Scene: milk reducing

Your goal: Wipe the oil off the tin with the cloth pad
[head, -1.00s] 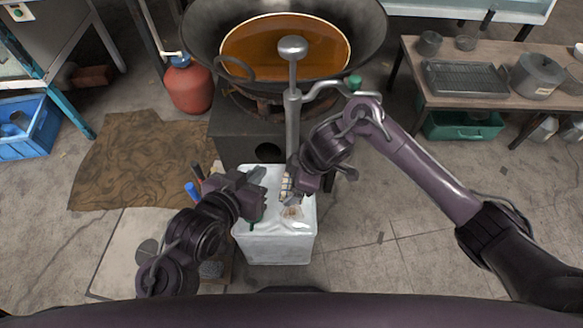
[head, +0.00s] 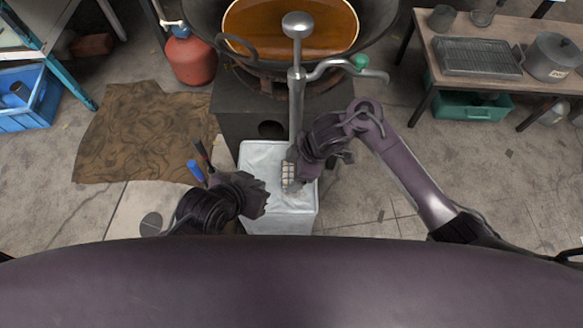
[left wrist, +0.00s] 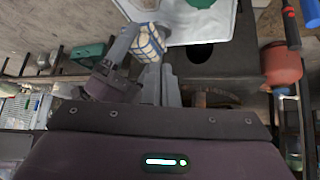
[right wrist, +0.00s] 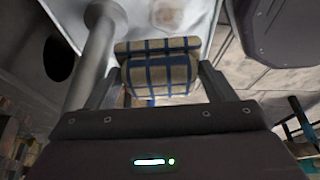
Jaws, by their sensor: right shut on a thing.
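The white tin (head: 262,158) stands on the floor in front of the stove. My right gripper (head: 291,174) is shut on the blue-and-cream checked cloth pad (head: 287,178), over the right part of the tin's top. The pad also fills the middle of the right wrist view (right wrist: 160,75). Whether it presses on the tin is unclear. A brownish oil patch (right wrist: 166,12) shows on the tin just beyond the pad in the right wrist view. My left gripper (head: 258,199) is at the tin's left near edge, its fingers (left wrist: 161,85) close together and empty.
The wok of oil (head: 290,25) sits on the stove (head: 235,115) behind. A red gas bottle (head: 189,58) and brown mat (head: 140,135) lie left. A table (head: 425,60) stands right.

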